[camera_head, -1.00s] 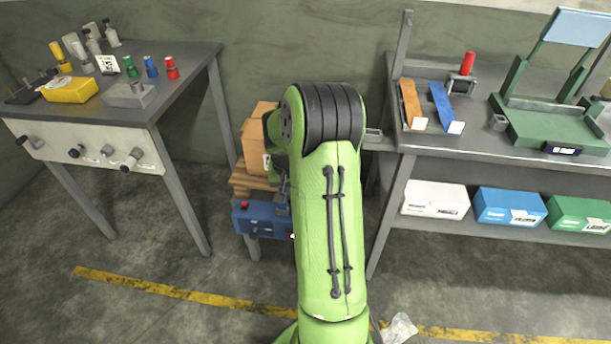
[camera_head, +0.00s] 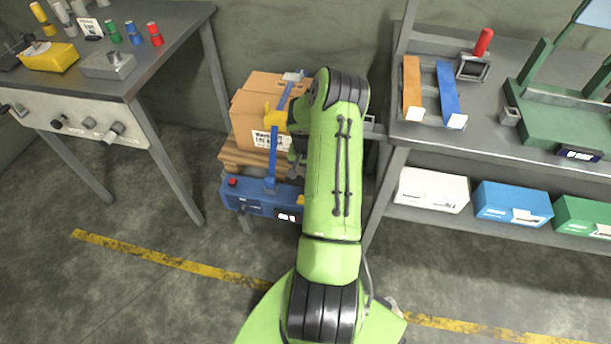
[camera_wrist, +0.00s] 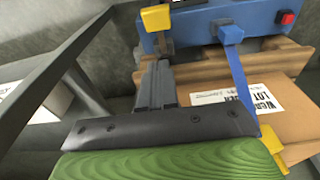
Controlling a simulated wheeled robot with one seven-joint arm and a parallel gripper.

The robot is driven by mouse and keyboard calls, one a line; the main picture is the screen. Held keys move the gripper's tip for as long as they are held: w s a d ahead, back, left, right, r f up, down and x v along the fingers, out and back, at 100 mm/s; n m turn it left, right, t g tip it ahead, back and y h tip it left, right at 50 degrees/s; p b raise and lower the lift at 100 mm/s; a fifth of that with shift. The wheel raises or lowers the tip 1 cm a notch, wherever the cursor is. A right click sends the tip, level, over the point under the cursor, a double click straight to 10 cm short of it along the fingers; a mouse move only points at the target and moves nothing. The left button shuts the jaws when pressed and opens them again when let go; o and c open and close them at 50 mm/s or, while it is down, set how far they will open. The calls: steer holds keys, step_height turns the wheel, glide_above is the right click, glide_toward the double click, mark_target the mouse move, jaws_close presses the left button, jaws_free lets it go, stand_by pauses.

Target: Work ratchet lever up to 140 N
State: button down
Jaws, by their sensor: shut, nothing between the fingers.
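A blue strapping unit (camera_head: 250,196) with a red button (camera_head: 232,181) and a lit display (camera_head: 287,215) sits low in front of a wooden pallet. A yellow tip (camera_head: 301,200) shows at its right end. The unit also appears at the top of the wrist view (camera_wrist: 205,20), with a yellow block (camera_wrist: 155,17) at its left that may be the lever's grip. A blue band (camera_head: 273,150) rises from the unit past a yellow corner piece (camera_head: 275,117). My gripper (camera_wrist: 157,68) is shut and empty, just short of the yellow block. The display's reading is illegible.
Cartons (camera_head: 245,115) stand on the pallet (camera_head: 233,154). A workbench (camera_head: 520,150) with boxes below stands right, its frame (camera_wrist: 50,90) close beside my gripper in the wrist view. Another table (camera_head: 160,60) stands left. The floor between is clear.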

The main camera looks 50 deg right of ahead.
steer(key=f+b, duration=0.1)
steer(key=f, duration=0.5)
steer(key=shift+d+f+b, duration=0.2)
steer(key=shift+f+b, duration=0.05)
steer(key=shift+b, duration=0.1)
steer(key=f, duration=0.1)
steer(key=a+f+b, duration=0.1)
steer(key=f, duration=0.1)
steer(key=shift+s+a+f, duration=0.1)
steer(key=shift+s+f, duration=0.05)
steer(key=shift+f, duration=0.1)
steer(key=shift+s+a+f, duration=0.1)
steer(key=shift+a+f, duration=0.05)
steer(key=shift+f, duration=0.1)
steer(key=shift+a, duration=0.15)
